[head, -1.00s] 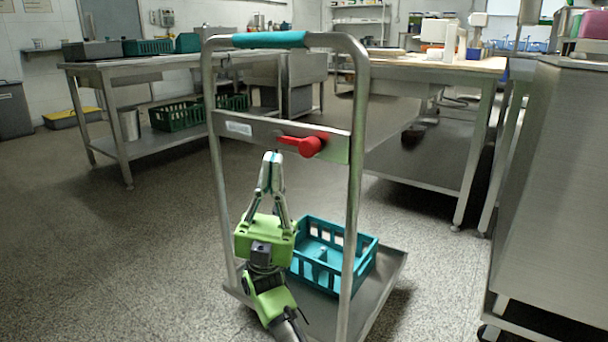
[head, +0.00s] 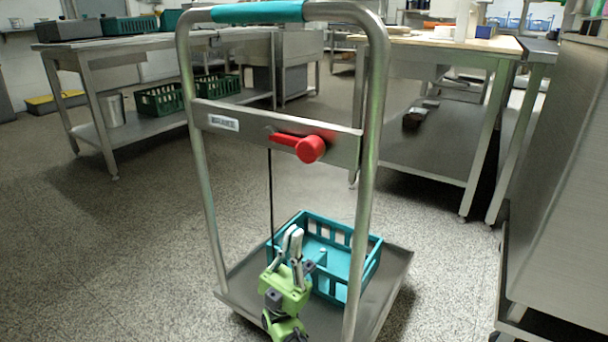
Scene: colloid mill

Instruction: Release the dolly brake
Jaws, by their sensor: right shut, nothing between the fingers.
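The dolly (head: 378,200) stands upright in front of me, with a metal frame and a teal grip (head: 258,12) on its top bar. The red brake lever (head: 308,148) is mounted on the crossbar, its arm pointing left and nearly level. A label (head: 223,122) sits left of it on the same bar. A thin dark cable (head: 270,195) runs down from the lever. My right gripper (head: 293,232) is well below the lever, in front of the crate, shut and empty, fingers pointing up. My left gripper is not in view.
A teal crate (head: 368,268) sits on the dolly platform (head: 398,272). A steel cabinet (head: 565,180) stands close on the right. Steel tables (head: 95,46) stand behind. The floor to the left is clear.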

